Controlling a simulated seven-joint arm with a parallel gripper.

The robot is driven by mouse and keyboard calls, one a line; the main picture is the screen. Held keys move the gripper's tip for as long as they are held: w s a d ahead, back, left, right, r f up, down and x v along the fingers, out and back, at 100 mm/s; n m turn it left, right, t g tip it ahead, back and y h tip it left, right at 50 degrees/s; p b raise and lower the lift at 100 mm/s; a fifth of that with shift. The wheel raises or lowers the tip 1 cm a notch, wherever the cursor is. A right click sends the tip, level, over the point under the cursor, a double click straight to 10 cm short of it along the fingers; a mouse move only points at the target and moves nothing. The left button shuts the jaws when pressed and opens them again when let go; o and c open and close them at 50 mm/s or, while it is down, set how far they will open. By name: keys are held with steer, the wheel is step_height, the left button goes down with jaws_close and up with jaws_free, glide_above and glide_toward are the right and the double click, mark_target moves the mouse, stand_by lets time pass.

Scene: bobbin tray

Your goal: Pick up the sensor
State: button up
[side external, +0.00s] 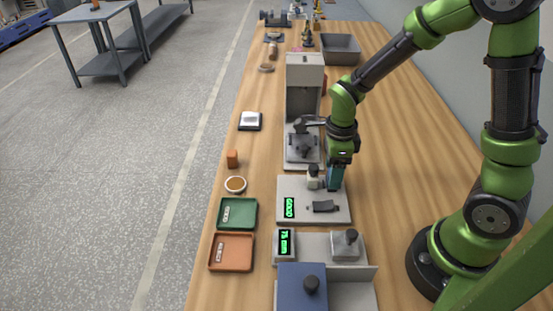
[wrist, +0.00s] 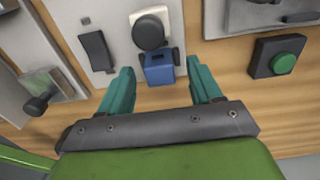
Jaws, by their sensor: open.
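A small blue block (wrist: 159,69) lies at the edge of a grey plate in the wrist view, against a black round part with a white body (wrist: 149,28). The white body also shows on the plate in the side view (side external: 313,173). No label marks the sensor, so I cannot tell for certain which part it is. My gripper (side external: 335,178) is low over the plate's right side, its teal fingers pointing down. In the wrist view my gripper (wrist: 162,72) is open, with the blue block between and just beyond the fingertips. The fingers hide the block in the side view.
The grey plate (side external: 290,211) carries a green "GOOD" display (side external: 289,208) and a black bar (side external: 324,207). A tall grey stand (side external: 304,75) rises behind. Green (side external: 237,226) and orange (side external: 218,266) trays lie left. A green button (wrist: 283,63) is right in the wrist view.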

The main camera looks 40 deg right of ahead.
jaws_close()
stand_by(0.3)
steer(key=shift+r, duration=0.1)
